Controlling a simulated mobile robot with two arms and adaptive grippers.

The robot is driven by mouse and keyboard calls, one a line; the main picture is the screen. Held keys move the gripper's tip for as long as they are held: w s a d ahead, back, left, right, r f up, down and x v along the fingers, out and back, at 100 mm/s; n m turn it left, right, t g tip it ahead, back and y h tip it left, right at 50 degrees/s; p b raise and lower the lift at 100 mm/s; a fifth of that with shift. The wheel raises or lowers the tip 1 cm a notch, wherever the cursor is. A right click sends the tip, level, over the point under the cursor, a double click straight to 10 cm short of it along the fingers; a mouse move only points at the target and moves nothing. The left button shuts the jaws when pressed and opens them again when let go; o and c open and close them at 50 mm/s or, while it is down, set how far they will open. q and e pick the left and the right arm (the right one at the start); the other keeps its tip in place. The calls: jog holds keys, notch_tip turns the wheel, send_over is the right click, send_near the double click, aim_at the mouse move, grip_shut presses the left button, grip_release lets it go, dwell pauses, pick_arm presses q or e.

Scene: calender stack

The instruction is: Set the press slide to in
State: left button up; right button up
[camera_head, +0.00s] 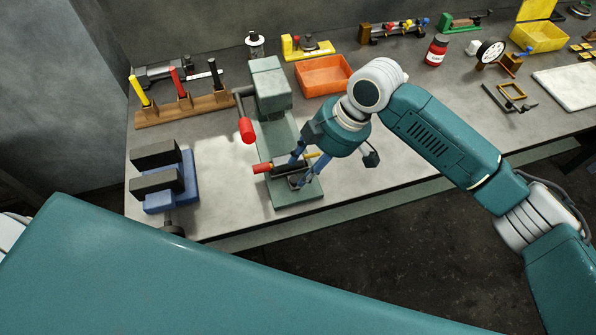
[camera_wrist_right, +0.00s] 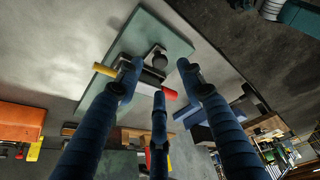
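The green press (camera_head: 268,90) stands on the workbench with a red-gripped lever at its left side. On its base is the press slide (camera_head: 287,165), a dark body with a red end to the left and a yellow end to the right. The slide also shows in the right wrist view (camera_wrist_right: 105,70), partly hidden behind a finger. My right gripper (camera_head: 297,166) is over the press base at the slide. Its blue fingers (camera_wrist_right: 158,80) are spread apart around the slide; contact cannot be told. My left gripper is out of view.
A blue vise (camera_head: 185,185) with dark jaws stands left of the press. A wooden rack (camera_head: 185,110) with coloured handles is behind it. The bench's front edge is close to the press base.

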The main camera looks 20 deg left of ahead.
aim_at(295, 179)
jog(key=shift+p+x, duration=0.4)
jog(key=shift+x, duration=2.1)
grip_shut()
